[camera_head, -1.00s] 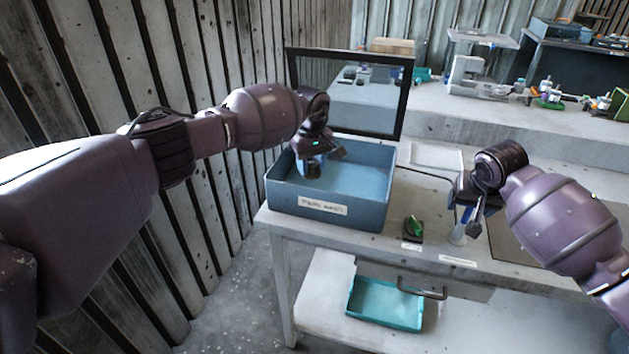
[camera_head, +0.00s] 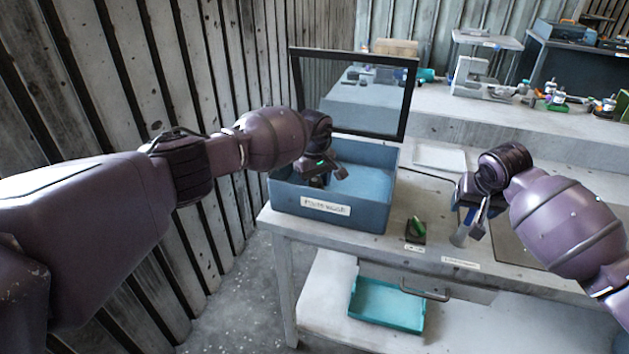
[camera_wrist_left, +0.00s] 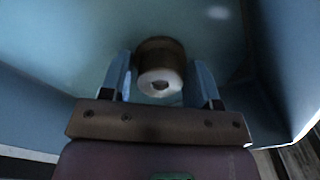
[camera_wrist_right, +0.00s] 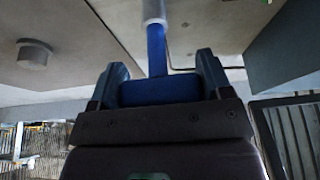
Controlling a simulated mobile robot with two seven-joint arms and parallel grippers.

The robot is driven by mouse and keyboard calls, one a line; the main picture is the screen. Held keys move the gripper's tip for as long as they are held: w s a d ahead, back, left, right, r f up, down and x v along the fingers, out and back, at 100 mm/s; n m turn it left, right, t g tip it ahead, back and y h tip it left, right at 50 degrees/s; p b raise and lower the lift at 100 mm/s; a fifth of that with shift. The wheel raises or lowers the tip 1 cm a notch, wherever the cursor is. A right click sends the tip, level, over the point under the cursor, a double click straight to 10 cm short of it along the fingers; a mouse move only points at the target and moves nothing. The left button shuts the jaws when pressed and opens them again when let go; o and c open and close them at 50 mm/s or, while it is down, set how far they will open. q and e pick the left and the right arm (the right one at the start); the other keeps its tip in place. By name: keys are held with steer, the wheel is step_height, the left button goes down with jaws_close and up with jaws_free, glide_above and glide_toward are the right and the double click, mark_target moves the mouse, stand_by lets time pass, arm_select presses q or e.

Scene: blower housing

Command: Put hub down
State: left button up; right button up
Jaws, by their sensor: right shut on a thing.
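The hub (camera_wrist_left: 160,62), a short brown cylinder with a pale, holed end, shows in the left wrist view against the blue bin's floor. My left gripper (camera_head: 318,180) is down inside the blue bin (camera_head: 330,208). Its fingers (camera_wrist_left: 160,88) are open on either side of the hub, with gaps between. In the head view the hub is hidden by the gripper and bin wall. My right gripper (camera_head: 470,203) is shut on a blue-handled tool (camera_wrist_right: 156,48) with a pale, tube-like end, held upright above the bench.
A black-framed panel (camera_head: 408,100) stands behind the bin. A green item in a small dark holder (camera_head: 416,238) and a white tray (camera_head: 440,157) are on the bench (camera_head: 400,260). A teal tray (camera_head: 388,305) lies on the lower shelf. The bin walls stand close around my left gripper.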

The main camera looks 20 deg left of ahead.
mark_target(315, 180)
arm_select(q)
steer(key=shift+o, duration=0.7)
step_height(315, 180, up, 12)
steer(key=shift+r, duration=0.2)
stand_by(0.3)
arm_select(e)
steer(key=shift+w+r, duration=0.1)
steer(key=shift+r, duration=0.95)
steer(key=shift+w+r, duration=0.1)
steer(key=shift+r, duration=1.5)
